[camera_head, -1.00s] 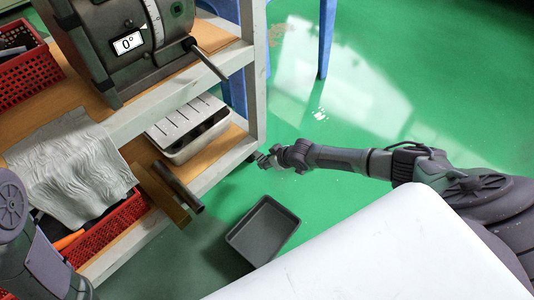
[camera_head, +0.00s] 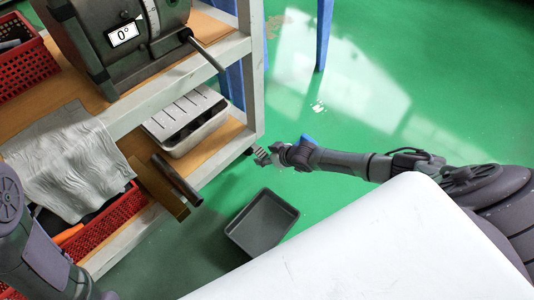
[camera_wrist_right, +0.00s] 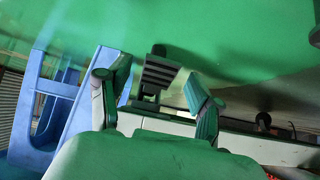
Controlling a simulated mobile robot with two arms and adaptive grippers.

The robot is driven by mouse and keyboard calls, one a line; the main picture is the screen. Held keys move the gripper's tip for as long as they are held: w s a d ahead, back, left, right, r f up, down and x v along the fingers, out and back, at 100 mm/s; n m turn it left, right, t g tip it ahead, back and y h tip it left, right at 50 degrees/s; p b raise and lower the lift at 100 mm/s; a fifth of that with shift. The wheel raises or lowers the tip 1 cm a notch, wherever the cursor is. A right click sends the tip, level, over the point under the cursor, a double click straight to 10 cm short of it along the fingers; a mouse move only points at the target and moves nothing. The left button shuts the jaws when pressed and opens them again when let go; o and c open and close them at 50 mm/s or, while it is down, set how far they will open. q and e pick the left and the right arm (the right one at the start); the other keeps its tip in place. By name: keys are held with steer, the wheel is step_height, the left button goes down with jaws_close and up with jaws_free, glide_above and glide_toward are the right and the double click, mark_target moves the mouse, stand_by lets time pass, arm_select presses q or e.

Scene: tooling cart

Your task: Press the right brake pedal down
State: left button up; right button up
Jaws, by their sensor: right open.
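A dark ribbed pedal (camera_wrist_right: 160,72) shows in the right wrist view, between and beyond the fingertips of my right gripper (camera_wrist_right: 158,82). It stands by a pale cart rail. Whether a finger touches it cannot be told. In the head view my right gripper (camera_head: 276,155) is low over the floor, beside the cart's near corner post. A small ribbed piece (camera_head: 261,156), apparently the pedal, shows just left of it. The right gripper is open and empty. My left arm is at the lower left edge of the head view, and its gripper is out of the picture.
The cart (camera_head: 253,80) fills the left, with a machine, red baskets, a grey cloth and a slotted box (camera_head: 186,120). A dark tray (camera_head: 262,222) lies on the green floor below my right arm. A white panel (camera_head: 370,245) covers the lower right.

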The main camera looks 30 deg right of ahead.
steer(key=shift+s, duration=0.1)
steer(key=v, duration=1.1)
steer(key=shift+s+d+r, duration=0.15)
steer(key=shift+s+r, duration=0.1)
